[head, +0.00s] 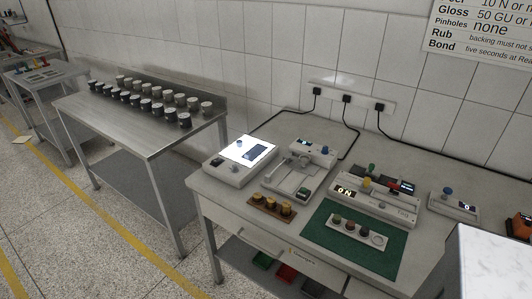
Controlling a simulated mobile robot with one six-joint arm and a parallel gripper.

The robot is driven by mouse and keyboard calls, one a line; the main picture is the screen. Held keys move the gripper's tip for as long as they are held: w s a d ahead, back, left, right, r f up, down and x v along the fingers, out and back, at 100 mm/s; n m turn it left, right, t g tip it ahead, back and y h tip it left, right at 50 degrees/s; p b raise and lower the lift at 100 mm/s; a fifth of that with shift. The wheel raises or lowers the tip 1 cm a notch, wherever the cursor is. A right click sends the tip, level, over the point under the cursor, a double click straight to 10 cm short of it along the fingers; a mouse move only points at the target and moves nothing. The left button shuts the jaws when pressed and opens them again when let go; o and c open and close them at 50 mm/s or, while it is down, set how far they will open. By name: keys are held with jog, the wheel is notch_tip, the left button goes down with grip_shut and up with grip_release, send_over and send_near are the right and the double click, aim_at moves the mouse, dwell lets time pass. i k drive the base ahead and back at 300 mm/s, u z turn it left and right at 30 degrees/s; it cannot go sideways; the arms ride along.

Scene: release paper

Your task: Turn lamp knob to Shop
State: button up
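A grey box with a brightly lit white top panel (260,149) stands at the left end of the near bench; it looks like the lamp unit. A small blue knob-like piece (239,143) shows against the glare, and a dark blue rectangle (255,153) lies on the lit panel. A small black part (217,162) and a pale round part (234,169) are on the box's front. I cannot tell which of these is the lamp knob, and no Shop label or pointer position is readable. My gripper is not in view.
The near bench (220,194) also holds a grey clamp-like device (300,172), a device reading "ON" (375,197), a green mat (330,237) with small pots, and a brown rack (272,206). A marble-topped block (495,262) fills the lower right. Floor left of the bench is clear.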

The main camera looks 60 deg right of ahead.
aim_at(234, 168)
jog(key=z, duration=4.55)
jog(key=i, duration=0.1)
jog(key=u, duration=3.15)
jog(key=k, duration=0.95)
jog(key=u, duration=0.15)
jog(key=i, duration=0.9)
jog(key=z, duration=0.05)
